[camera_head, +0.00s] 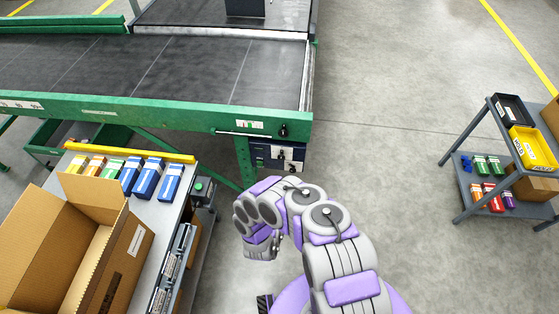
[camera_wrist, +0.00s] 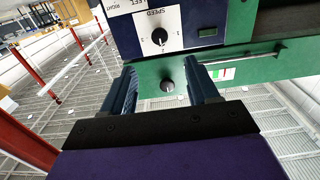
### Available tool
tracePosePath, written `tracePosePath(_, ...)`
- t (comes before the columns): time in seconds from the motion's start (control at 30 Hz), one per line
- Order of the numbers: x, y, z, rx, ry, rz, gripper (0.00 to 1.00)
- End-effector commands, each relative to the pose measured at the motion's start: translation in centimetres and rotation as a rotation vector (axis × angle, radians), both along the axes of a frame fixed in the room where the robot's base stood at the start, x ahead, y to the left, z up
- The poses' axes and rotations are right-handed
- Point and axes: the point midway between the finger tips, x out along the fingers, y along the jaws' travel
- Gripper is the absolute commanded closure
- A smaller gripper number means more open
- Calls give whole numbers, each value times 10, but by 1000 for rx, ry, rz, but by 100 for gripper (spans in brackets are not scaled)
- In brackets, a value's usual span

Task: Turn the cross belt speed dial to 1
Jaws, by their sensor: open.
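In the wrist view, which appears upside down, a black dial (camera_wrist: 159,37) sits on a white plate marked SPEED on a dark blue control box (camera_wrist: 190,22). A second black knob (camera_wrist: 167,86) sits on the green conveyor frame (camera_wrist: 240,68), between my gripper's fingers in the picture. My gripper (camera_wrist: 163,78) is open and empty, its two blue fingers apart. In the head view the control box (camera_head: 262,155) hangs below the conveyor end; my gripper cannot be made out there.
The frame knob (camera_head: 283,130) also shows in the head view. A grey cart (camera_head: 150,215) with an open cardboard box (camera_head: 95,245) and coloured cartons stands at left. A shelf cart (camera_head: 500,150) stands at right. The floor between is clear.

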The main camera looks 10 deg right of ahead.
Motion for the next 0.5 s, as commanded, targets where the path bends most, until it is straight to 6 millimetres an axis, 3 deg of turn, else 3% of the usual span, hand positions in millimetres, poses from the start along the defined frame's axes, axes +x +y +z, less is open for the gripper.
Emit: tracePosePath(0.5, 98, -33, 0, 1, -4, -4, 40)
